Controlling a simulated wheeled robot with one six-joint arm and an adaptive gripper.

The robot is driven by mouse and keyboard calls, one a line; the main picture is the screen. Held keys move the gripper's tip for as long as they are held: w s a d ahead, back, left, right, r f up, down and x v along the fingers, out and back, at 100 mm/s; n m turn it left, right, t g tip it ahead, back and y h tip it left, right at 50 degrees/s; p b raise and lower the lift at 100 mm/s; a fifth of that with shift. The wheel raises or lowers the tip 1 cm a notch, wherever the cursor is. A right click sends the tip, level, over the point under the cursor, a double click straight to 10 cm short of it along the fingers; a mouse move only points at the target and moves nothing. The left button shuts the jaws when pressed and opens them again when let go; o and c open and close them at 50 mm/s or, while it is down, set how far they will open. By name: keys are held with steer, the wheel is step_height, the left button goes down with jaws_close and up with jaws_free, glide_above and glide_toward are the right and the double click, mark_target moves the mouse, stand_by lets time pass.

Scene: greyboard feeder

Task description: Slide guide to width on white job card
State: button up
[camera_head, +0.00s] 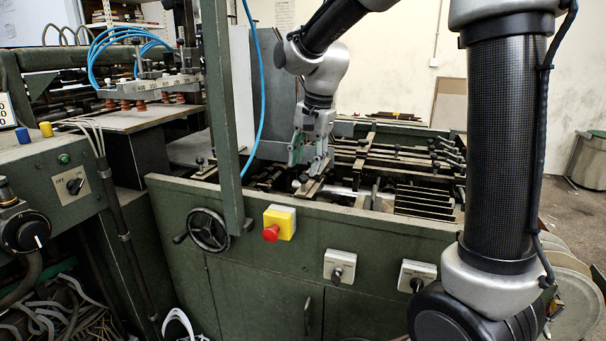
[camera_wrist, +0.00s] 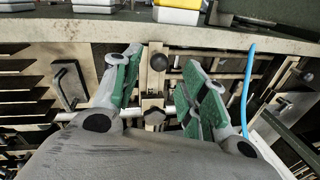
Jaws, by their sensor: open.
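My gripper (camera_head: 308,163) is over the feeder bed in the head view. In the wrist view my gripper (camera_wrist: 162,62) is open, with a green-padded finger on each side of the guide. The guide is a narrow upright metal piece (camera_wrist: 152,80) with a round black knob (camera_wrist: 158,62) and a dark star-shaped knob (camera_wrist: 154,117). It sits at a bright crosswise rod (camera_wrist: 175,109). I see gaps between the pads and the knob. The white job card (camera_head: 6,110) is cut off at the left edge of the head view; only a few digits show.
The green machine front panel (camera_head: 300,235) stands before the bed, with a handwheel (camera_head: 208,229) and a red stop button (camera_head: 271,233). A green post (camera_head: 222,120) and blue hose (camera_head: 262,90) rise left of my gripper. Other bars and knobs (camera_head: 440,150) lie to the right.

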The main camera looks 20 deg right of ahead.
steer(key=f, duration=0.4)
steer(key=shift+w+a, duration=0.2)
steer(key=shift+w, duration=0.1)
jaws_close()
